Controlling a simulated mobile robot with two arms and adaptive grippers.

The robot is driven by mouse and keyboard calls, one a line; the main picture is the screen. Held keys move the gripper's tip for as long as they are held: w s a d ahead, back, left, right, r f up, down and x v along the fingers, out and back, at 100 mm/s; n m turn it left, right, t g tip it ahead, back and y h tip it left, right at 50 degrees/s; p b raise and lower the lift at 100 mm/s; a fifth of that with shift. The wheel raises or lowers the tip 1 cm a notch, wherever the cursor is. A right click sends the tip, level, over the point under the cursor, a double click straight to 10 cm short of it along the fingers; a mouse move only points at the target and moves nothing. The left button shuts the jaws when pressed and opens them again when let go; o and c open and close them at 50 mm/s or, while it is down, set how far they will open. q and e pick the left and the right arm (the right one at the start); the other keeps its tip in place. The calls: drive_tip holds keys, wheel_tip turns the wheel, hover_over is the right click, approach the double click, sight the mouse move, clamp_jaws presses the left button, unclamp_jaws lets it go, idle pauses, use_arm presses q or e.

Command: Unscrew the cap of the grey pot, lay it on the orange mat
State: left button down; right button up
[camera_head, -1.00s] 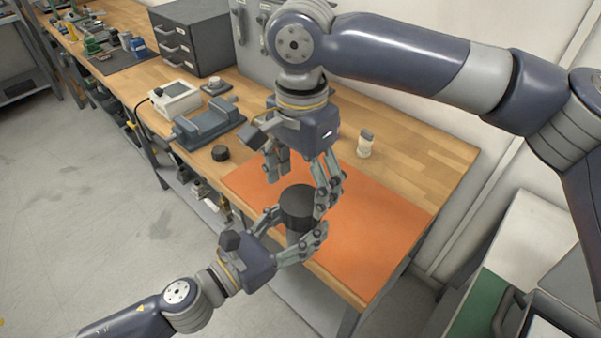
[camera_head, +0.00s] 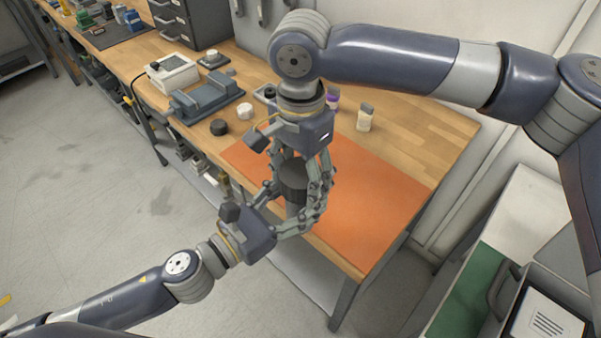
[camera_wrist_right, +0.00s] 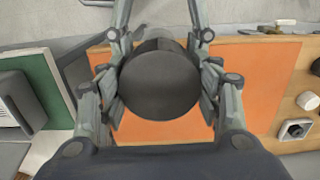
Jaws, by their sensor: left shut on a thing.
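The grey pot (camera_head: 292,209) stands upright by the front edge of the orange mat (camera_head: 375,200), partly hidden by fingers. Its dark cap (camera_head: 293,170) is on top and shows as a dark disc in the right wrist view (camera_wrist_right: 160,86). My left gripper (camera_head: 294,208) is shut on the pot's body from the front left. My right gripper (camera_head: 301,180) points down from above with its fingers on both sides of the cap. I cannot tell whether its pads touch the cap.
A grey vise-like fixture (camera_head: 205,100) and a white device (camera_head: 173,74) are further left. The mat's right part is clear.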

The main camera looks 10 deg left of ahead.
drive_tip(key=n, duration=0.4)
drive_tip(key=shift+s+a, duration=0.15)
drive_tip(key=shift+s, duration=0.1)
idle(0.9)
drive_tip(key=o, duration=1)
drive_tip(key=shift+o, duration=0.8)
drive_tip(key=shift+w, duration=0.1)
drive_tip(key=shift+w+r, duration=0.1)
drive_tip(key=shift+w, duration=0.05)
